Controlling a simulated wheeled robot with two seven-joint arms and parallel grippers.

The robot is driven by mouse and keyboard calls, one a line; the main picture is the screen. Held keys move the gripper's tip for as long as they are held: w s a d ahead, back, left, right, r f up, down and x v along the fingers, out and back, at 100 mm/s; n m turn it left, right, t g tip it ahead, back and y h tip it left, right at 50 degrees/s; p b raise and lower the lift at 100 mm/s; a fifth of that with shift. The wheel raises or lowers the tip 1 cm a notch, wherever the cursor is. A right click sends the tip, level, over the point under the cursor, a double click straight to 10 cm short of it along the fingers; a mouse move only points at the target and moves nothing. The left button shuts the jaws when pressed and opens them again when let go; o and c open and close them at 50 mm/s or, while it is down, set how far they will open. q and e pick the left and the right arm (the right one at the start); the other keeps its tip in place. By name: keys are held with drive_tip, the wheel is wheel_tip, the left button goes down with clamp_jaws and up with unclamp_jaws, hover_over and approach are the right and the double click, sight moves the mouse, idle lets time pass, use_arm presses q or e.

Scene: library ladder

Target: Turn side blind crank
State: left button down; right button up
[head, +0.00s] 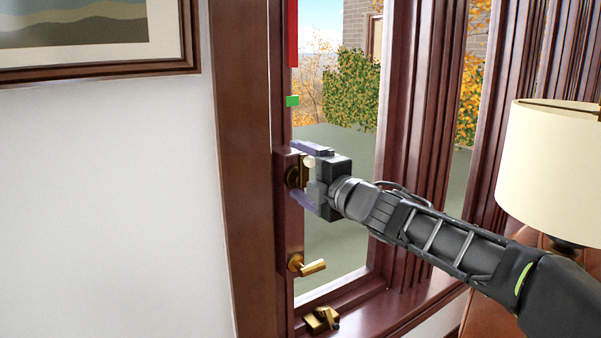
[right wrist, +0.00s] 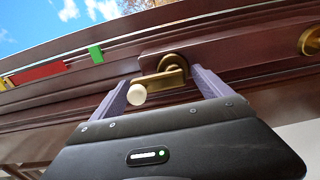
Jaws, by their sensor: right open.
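The side blind crank is a brass arm with a pale round knob on the dark red-brown window frame. In the right wrist view the crank (right wrist: 160,78) shows clearly, with its knob (right wrist: 136,95) at its left end. My right gripper (right wrist: 160,78) is open, with one finger on each side of the crank; I cannot tell whether either finger touches it. In the head view the right gripper (head: 293,170) is at the window frame and partly hides the crank (head: 294,176). The left gripper is not in view.
Below the crank, a brass lever handle (head: 311,267) and a brass latch (head: 322,319) sit on the frame. A red strip (head: 293,35) and a green marker (head: 292,101) are above. A cream lampshade (head: 550,165) stands at right, near my right arm. A framed picture (head: 90,70) hangs at left.

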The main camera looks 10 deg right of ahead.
drive_tip(key=v, duration=0.7)
drive_tip(key=shift+s, duration=0.3)
drive_tip(key=shift+d, duration=0.15)
